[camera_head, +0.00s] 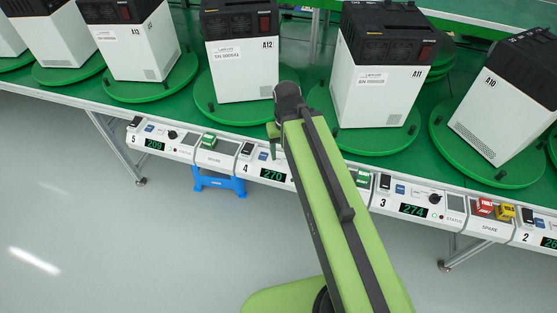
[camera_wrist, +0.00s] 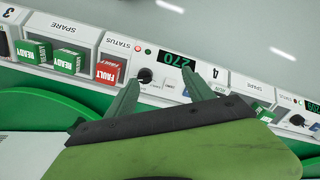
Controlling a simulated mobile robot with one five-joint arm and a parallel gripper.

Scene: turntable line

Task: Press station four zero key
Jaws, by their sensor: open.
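Station four's panel has the number 4 and a green 270 display (camera_head: 272,175); the display is upside down in the wrist view (camera_wrist: 177,61). A small blue key (camera_head: 263,155) sits on this panel, right of a black switch (camera_head: 247,149). Its lettering is too small to read. In the wrist view a black knob (camera_wrist: 145,75) shows between my fingers, and the blue key is mostly hidden by the right finger. My gripper (camera_wrist: 162,80) is open and empty over station four's panel. In the head view my arm covers the panel's right part.
Station five's 209 display (camera_head: 155,145) is left, station three's 274 display (camera_head: 413,210) right. A red FAULT block (camera_wrist: 108,71) and green READY blocks (camera_wrist: 67,61) stand beside the knob. Boxes such as A12 (camera_head: 240,60) stand on green turntables behind. A blue stool (camera_head: 218,183) is below.

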